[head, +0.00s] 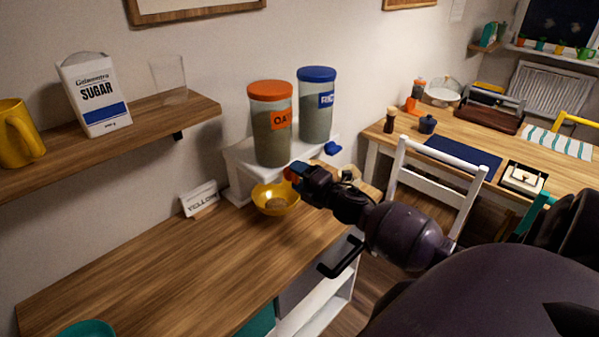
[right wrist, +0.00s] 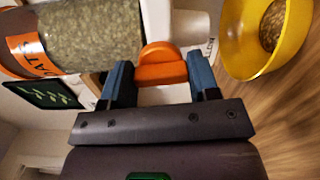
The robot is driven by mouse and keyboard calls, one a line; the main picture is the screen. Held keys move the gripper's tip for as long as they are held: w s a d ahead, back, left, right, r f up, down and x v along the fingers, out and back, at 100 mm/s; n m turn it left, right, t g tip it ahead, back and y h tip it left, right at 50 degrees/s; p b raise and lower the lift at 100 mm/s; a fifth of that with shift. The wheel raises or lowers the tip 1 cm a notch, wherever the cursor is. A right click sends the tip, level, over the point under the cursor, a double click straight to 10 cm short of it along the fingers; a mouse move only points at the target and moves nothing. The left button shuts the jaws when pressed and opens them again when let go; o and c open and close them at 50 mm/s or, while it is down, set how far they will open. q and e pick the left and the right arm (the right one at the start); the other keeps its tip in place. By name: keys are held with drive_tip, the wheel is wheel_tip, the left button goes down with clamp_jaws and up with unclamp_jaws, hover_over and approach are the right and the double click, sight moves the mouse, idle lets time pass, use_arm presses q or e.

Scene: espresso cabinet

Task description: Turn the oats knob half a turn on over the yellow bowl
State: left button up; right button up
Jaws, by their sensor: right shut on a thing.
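The oats dispenser (head: 272,135) has an orange lid and an orange label, and it stands on a white stand. Its orange oats knob (right wrist: 161,66) shows in the right wrist view between the two fingers of my right gripper (right wrist: 163,82), which is shut on it. In the head view my right gripper (head: 294,174) reaches in from the right and mostly hides the knob. The yellow bowl (head: 265,193) sits on the counter below the dispenser, with some oats in it. It also shows in the right wrist view (right wrist: 248,60). My left gripper is not in view.
A second dispenser with a blue lid (head: 315,110) and a blue knob (head: 333,148) stands to the right. A small "YELLOW" sign (head: 200,198) is left of the bowl. A shelf (head: 110,145) holds a sugar box (head: 95,98), a glass and a yellow mug. The counter's front left is mostly clear.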

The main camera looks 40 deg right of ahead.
drive_tip(key=shift+m+p, duration=0.5)
drive_tip(key=shift+m, duration=0.6)
drive_tip(key=o, duration=0.9)
drive_tip(key=s, duration=0.7)
drive_tip(key=s+d+b, duration=0.1)
drive_tip(key=s, duration=0.2)
drive_tip(key=shift+s, duration=0.4)
